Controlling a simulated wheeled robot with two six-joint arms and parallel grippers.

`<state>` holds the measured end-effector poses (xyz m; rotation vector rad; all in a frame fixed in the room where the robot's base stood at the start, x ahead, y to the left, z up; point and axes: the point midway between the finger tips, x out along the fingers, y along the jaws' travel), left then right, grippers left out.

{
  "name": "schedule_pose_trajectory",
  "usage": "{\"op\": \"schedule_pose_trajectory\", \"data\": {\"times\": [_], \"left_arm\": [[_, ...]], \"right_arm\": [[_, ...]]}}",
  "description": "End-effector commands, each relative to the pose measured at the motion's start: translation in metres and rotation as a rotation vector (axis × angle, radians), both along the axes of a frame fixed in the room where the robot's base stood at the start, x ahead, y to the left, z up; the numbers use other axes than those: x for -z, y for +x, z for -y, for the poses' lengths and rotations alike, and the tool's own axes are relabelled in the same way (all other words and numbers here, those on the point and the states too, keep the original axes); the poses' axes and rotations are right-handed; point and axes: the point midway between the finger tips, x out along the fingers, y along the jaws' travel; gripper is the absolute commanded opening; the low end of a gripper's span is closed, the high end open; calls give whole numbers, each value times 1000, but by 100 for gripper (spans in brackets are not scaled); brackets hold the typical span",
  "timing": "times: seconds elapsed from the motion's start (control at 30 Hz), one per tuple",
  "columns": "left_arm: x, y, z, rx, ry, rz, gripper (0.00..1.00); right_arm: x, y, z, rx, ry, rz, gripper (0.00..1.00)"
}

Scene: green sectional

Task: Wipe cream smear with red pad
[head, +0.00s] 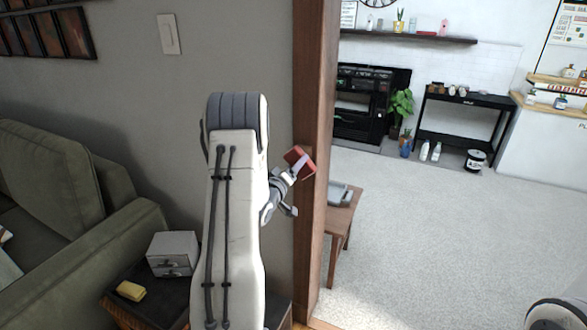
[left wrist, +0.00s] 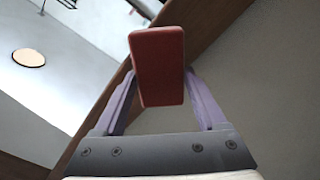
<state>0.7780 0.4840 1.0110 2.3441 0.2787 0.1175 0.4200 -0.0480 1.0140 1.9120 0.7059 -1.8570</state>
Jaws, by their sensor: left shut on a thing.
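The red pad (head: 301,158) is held up in the air beside the brown wooden post. My left gripper (head: 293,171) is shut on it. In the left wrist view the red pad (left wrist: 158,65) sits between the two purple fingers of my left gripper (left wrist: 158,88), its broad face towards the camera. I cannot make out a cream smear in either view. Part of my right arm shows at the bottom right of the head view, but its gripper does not.
The wooden post (head: 317,120) stands close behind the pad. A small wooden table (head: 341,219) with a grey item is beyond it. A dark side table (head: 150,308) holds a small drawer box (head: 173,253) and a yellow block (head: 131,291), beside the green sofa (head: 60,190). The floor at right is clear.

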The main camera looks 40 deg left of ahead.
Motion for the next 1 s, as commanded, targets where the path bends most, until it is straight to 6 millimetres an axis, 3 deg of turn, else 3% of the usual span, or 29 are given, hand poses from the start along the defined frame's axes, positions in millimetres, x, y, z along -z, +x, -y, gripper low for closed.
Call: {"op": "schedule_pose_trajectory", "data": {"times": [1.0], "left_arm": [[0, 10, -2, 0, 1, 0, 22]], "right_arm": [[2, 0, 0, 0, 0, 0, 45]]}}
